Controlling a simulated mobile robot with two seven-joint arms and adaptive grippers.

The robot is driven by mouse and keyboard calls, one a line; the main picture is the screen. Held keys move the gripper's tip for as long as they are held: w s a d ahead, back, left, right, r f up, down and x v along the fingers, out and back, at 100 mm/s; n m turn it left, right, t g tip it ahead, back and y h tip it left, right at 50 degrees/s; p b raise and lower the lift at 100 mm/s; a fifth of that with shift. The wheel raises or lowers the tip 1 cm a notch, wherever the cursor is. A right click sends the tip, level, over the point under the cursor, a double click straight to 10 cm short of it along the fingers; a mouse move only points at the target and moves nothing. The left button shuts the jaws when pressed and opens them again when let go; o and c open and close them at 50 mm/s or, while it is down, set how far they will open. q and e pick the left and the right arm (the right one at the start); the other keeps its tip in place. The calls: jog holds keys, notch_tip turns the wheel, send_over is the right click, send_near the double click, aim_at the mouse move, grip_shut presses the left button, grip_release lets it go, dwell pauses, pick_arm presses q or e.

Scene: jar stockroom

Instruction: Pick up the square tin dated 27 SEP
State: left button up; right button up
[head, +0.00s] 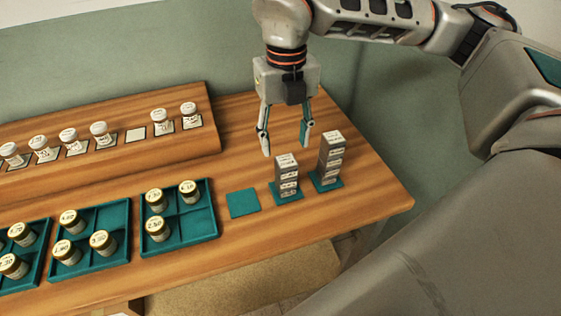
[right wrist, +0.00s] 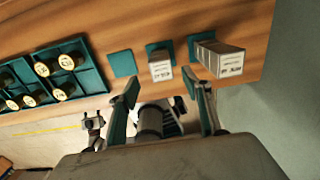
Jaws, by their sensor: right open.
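Two stacks of pale square tins stand upright on teal mats at the right of the table. The shorter stack (head: 287,174) is left of the taller stack (head: 330,157). Both show in the right wrist view, the shorter stack (right wrist: 161,71) and the taller stack (right wrist: 222,60). The tins' date labels are too small to read, so I cannot tell which is 27 SEP. My right gripper (head: 285,148) is open and empty, pointing down, apart from the tins near the shorter stack. Its fingers (right wrist: 163,88) also show in the right wrist view.
An empty teal mat (head: 243,203) lies left of the stacks. Teal trays (head: 200,232) with gold-lidded jars stand along the front. A raised wooden step (head: 190,146) at the back left holds white-lidded jars. The table's right end is clear.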

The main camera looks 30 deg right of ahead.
aim_at(286, 159)
notch_tip(286, 159, down, 7)
jog(key=shift+d+r+p, duration=0.1)
jog(key=shift+r+p, duration=0.05)
jog(key=shift+p, duration=0.15)
jog(key=c, duration=1.2)
